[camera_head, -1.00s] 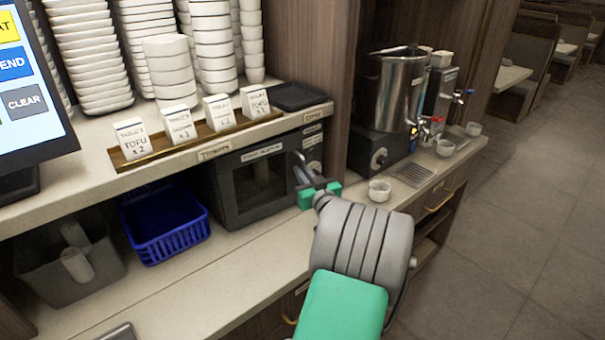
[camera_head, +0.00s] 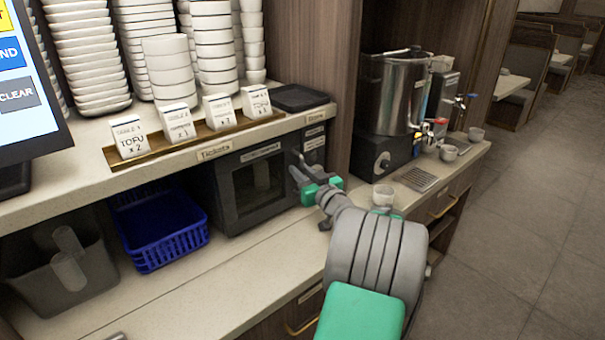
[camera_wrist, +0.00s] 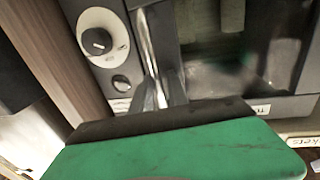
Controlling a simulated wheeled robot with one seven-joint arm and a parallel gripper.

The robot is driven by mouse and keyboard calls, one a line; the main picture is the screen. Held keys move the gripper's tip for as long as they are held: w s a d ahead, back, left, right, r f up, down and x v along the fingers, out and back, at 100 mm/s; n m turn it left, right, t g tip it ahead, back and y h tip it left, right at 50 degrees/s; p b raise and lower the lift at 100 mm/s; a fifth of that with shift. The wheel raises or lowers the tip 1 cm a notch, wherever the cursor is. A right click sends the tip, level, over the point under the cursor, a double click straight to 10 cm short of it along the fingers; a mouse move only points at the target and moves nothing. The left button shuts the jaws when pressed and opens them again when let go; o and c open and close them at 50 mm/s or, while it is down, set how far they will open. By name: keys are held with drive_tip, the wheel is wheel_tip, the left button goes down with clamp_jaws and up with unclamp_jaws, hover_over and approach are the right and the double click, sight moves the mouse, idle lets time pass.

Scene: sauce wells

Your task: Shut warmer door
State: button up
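The warmer (camera_head: 232,210) is a dark box under the counter shelf, with a windowed door (camera_head: 259,187) on its front. The door looks flush, or nearly so, with the body; a small gap cannot be ruled out. My gripper (camera_head: 304,178) is at the door's right edge, by its metal handle. In the wrist view the handle (camera_wrist: 149,45) runs down to the fingers (camera_wrist: 158,95), between the control panel and the door (camera_wrist: 220,80). The fingers are close to or touching the handle; whether they are shut on it is unclear.
A blue basket (camera_head: 160,236) and a grey bin (camera_head: 62,275) stand left of the warmer. A metal urn (camera_head: 392,92) and a white cup (camera_head: 383,195) are to the right. Ticket cards and stacked bowls fill the shelf above. The counter before the warmer is clear.

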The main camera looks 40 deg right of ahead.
drive_tip(key=shift+o, duration=0.7)
drive_tip(key=shift+s, duration=0.1)
drive_tip(key=shift+s, duration=0.4)
drive_tip(key=b+v, duration=0.1)
drive_tip(key=v, duration=0.6)
drive_tip(key=shift+b, duration=0.35)
drive_tip(key=shift+a, duration=0.1)
